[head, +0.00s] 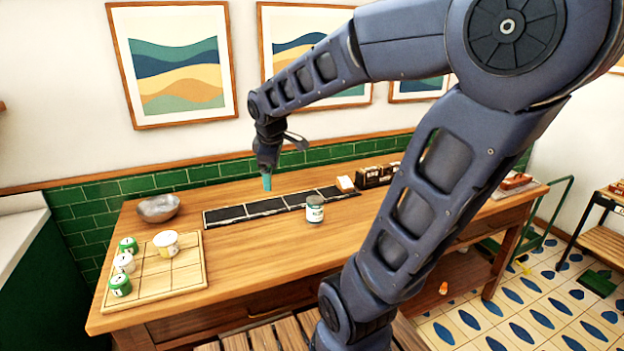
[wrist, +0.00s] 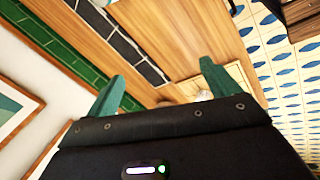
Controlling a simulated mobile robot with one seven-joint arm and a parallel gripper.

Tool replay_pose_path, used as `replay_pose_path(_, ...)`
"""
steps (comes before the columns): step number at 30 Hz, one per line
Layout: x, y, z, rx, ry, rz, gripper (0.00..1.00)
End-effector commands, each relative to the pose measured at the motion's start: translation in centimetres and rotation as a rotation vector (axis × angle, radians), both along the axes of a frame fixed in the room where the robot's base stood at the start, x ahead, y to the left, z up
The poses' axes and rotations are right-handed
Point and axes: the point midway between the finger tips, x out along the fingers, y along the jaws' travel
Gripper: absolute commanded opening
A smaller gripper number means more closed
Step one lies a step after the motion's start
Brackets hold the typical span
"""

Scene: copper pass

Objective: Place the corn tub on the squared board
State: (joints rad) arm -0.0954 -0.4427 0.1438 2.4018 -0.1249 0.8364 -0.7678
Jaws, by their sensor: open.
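The squared board (head: 183,275) lies at the left end of the wooden table. A wide white tub with yellow on it (head: 166,243), likely the corn tub, stands upright on its far part; its label is too small to read. My gripper (head: 267,182) is open and empty, pointing down above the back of the table, to the right of the board and apart from the tub. In the wrist view my two green fingertips (wrist: 162,74) are spread with nothing between them. Part of the board (wrist: 238,72) shows behind the right finger.
Two green tubs (head: 120,285) and a white tub (head: 124,262) stand along the board's left side. A metal bowl (head: 158,208) is behind it. A white-and-green tub (head: 315,209) stands mid-table, before a long dark strip (head: 265,207). The table's front middle is clear.

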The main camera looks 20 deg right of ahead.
Motion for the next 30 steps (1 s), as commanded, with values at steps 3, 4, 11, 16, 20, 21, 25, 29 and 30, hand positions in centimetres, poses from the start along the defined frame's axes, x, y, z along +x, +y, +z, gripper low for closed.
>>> replay_pose_path(3, -3.0, -2.5, 0.7, 0.112, -0.027, -0.260, 0.88)
replay_pose_path(4, -3.8, -3.1, 0.8, 0.143, -0.033, -0.327, 0.88)
replay_pose_path(11, -8.9, -6.1, 0.9, 0.355, -0.061, -0.767, 0.88)
replay_pose_path(16, -10.8, -7.0, 0.7, 0.445, -0.064, -0.939, 0.88)
replay_pose_path(20, -11.2, -7.1, 0.7, 0.466, -0.064, -0.982, 0.88)
replay_pose_path(21, -11.2, -7.1, 0.7, 0.468, -0.064, -0.985, 0.88)
replay_pose_path(25, -11.2, -7.1, 0.7, 0.467, -0.064, -0.984, 0.88)
replay_pose_path(29, -11.2, -7.1, 0.7, 0.466, -0.064, -0.982, 0.88)
replay_pose_path(30, -11.2, -7.1, 0.7, 0.466, -0.064, -0.982, 0.88)
